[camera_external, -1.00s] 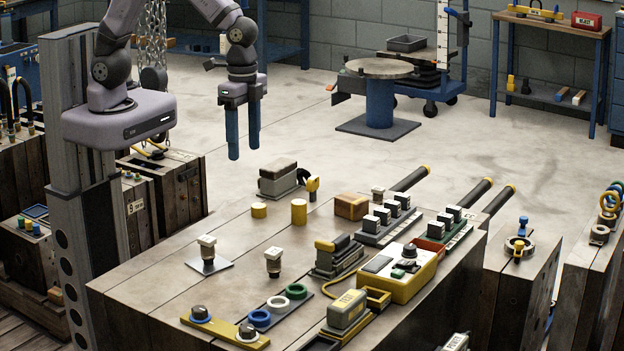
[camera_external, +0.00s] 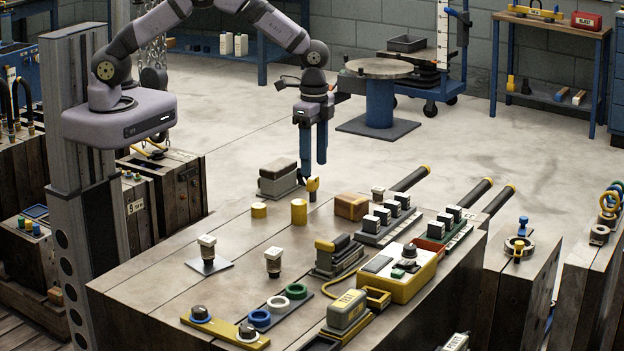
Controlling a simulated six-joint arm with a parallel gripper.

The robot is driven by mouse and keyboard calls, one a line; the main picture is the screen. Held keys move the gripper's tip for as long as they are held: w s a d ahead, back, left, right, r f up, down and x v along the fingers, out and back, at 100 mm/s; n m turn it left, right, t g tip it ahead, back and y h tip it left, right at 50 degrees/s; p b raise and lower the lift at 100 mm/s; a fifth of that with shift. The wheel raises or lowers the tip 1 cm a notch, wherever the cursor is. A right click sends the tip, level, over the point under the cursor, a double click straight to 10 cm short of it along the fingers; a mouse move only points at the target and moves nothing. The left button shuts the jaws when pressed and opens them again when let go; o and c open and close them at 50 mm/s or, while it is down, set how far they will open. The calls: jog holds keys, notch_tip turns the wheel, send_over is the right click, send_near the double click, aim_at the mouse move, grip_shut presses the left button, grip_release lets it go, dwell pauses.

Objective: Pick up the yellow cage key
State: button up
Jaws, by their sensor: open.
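A small upright piece with a yellow head (camera_external: 313,184), which looks like the yellow cage key, stands at the back edge of the wooden table, just right of a grey-green block. My gripper (camera_external: 313,170) points down with its two blue fingers apart, right above and behind this piece. The left finger overlaps the space beside the yellow head. I cannot tell whether the fingers are around it or still short of it. Nothing shows between the fingers higher up.
The grey-green block (camera_external: 278,178) stands close on the left of the gripper. Yellow cylinders (camera_external: 299,211) and a brown wooden block (camera_external: 351,206) stand in front and to the right. A yellow control box (camera_external: 409,278) and other parts crowd the front right.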

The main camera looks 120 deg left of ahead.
aim_at(313, 177)
jog(key=shift+s+f+p, duration=0.15)
jog(key=shift+f+p, duration=0.95)
jog(key=shift+f, duration=1.7)
jog(key=shift+c, duration=0.6)
jog(key=c, duration=1)
